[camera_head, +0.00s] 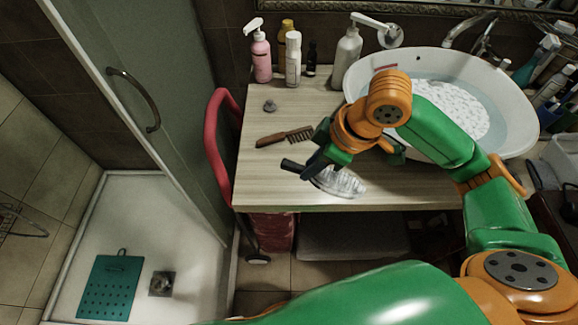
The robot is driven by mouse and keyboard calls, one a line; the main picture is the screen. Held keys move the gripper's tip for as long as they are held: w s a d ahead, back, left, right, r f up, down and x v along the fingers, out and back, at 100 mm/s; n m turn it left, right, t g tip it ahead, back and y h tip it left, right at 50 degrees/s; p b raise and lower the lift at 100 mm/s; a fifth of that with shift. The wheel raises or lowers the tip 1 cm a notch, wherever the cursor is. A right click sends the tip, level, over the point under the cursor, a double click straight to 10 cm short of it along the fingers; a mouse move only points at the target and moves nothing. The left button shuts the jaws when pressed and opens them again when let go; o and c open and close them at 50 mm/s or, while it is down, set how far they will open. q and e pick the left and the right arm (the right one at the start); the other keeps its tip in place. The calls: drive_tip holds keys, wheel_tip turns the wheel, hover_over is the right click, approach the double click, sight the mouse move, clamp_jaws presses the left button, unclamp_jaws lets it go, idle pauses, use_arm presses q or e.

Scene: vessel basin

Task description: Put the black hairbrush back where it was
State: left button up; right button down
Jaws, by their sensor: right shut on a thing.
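My right gripper (316,160) reaches in from the right over the front of the wooden counter and is shut on the black hairbrush. My left gripper is out of the picture.
A brown wooden brush (285,137) and a small grey stone-like thing (270,105) lie on the counter (257,180). Bottles, including a pink pump bottle (261,57), stand at the back. A white basin (525,115) is at right. A red rail (213,145) stands left.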

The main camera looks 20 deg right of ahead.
drive_tip(key=w+a+f, duration=0.1)
drive_tip(key=w+f, duration=0.1)
drive_tip(key=w, duration=0.1)
drive_tip(key=w+a+f, duration=0.1)
drive_tip(key=w+f, duration=0.2)
drive_tip(key=w+a+f, duration=0.1)
drive_tip(key=w+f, duration=0.1)
drive_tip(key=w, duration=0.1)
drive_tip(key=shift+f+p, duration=0.3)
wheel_tip(320, 180, down, 3)
drive_tip(key=shift+r+p, duration=0.1)
drive_tip(key=shift+p, duration=0.35)
drive_tip(key=shift+w+f, duration=0.1)
drive_tip(key=shift+f, duration=0.2)
drive_tip(key=shift+f, duration=0.1)
drive_tip(key=c, duration=0.7)
unclamp_jaws()
